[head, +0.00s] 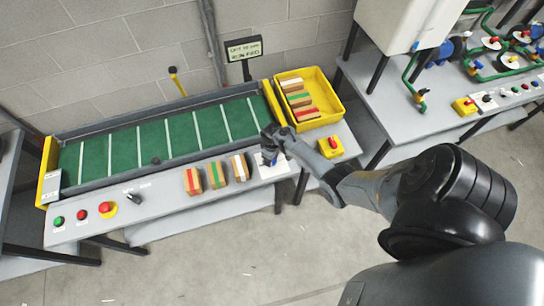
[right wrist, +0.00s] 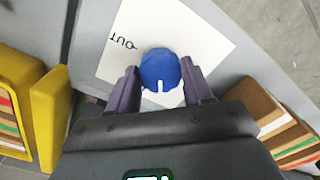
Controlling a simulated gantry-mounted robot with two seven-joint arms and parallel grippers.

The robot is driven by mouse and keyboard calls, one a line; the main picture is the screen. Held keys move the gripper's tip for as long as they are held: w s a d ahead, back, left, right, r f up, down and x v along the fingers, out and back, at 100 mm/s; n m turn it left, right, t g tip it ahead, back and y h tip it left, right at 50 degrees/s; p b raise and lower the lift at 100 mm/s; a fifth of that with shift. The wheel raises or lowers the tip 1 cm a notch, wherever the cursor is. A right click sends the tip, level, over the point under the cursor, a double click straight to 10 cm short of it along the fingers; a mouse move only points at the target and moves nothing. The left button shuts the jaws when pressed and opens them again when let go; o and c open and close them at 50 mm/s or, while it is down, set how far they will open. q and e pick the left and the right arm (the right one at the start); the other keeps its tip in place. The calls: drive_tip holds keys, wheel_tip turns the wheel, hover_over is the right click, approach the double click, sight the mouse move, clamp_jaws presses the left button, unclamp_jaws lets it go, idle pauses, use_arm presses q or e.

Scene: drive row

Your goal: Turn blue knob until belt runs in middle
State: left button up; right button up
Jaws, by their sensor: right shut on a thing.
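The blue knob (right wrist: 161,68) sits on a white plate (right wrist: 205,35) lettered "OUT" in the right wrist view. A white line on the knob points down the picture, toward my gripper's body. My right gripper (right wrist: 159,76) is shut on the knob, one dark finger on each side. In the head view my right gripper (head: 270,142) reaches the right end of the grey console, and the knob is mostly hidden below it. The green belt (head: 181,136) with white cross lines lies in a grey frame between yellow ends. My left gripper is out of view.
Striped blocks (head: 215,175) stand on the console left of my right gripper. A yellow bin (head: 337,98) of blocks and a yellow box with a red button (head: 333,143) are close by on the right. Further left are a red stop button (head: 105,208) and a black switch (head: 134,199).

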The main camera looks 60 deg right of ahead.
drive_tip(key=shift+n, duration=0.6)
drive_tip(key=o, duration=1)
drive_tip(key=shift+o, duration=0.2)
wheel_tip(320, 180, up, 11)
drive_tip(key=p, duration=0.3)
